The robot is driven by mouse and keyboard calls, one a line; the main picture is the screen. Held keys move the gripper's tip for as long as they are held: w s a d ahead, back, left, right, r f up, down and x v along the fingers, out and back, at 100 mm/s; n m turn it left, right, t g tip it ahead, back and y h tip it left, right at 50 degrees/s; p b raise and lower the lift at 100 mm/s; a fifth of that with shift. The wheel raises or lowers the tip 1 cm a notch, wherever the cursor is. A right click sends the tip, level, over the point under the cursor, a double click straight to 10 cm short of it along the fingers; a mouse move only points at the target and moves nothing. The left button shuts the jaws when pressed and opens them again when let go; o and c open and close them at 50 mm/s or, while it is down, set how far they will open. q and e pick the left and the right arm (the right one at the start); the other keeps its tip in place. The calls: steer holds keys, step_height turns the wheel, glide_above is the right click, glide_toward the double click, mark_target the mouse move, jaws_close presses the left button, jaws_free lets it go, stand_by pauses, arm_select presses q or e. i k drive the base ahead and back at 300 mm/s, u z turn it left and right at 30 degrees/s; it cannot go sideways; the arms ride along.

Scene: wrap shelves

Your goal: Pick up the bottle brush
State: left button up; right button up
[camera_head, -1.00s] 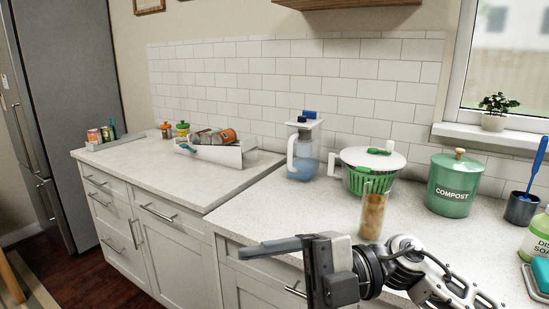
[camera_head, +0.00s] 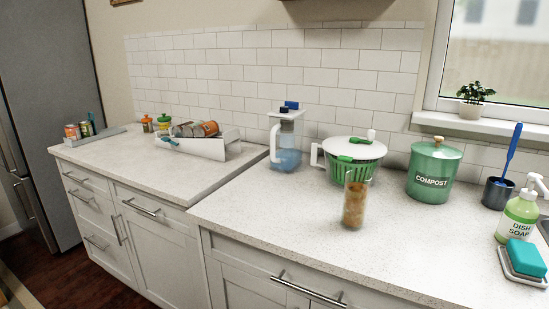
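A blue brush (camera_head: 512,151), which looks like the bottle brush, stands tilted in a dark cup (camera_head: 495,194) at the right of the counter. Its handle and rounded top stick up above the rim; its lower end is hidden inside the cup. Neither of my grippers shows in the head view.
The green compost bin (camera_head: 433,172) stands left of the cup. The dish soap bottle (camera_head: 516,216) and a teal sponge on a tray (camera_head: 523,262) are in front on the right. A glass jar (camera_head: 354,205), salad spinner (camera_head: 351,160) and pitcher (camera_head: 286,140) stand further left. The front counter (camera_head: 420,250) is clear.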

mark_target(519, 126)
steer(key=z, duration=2.45)
steer(key=k, duration=0.2)
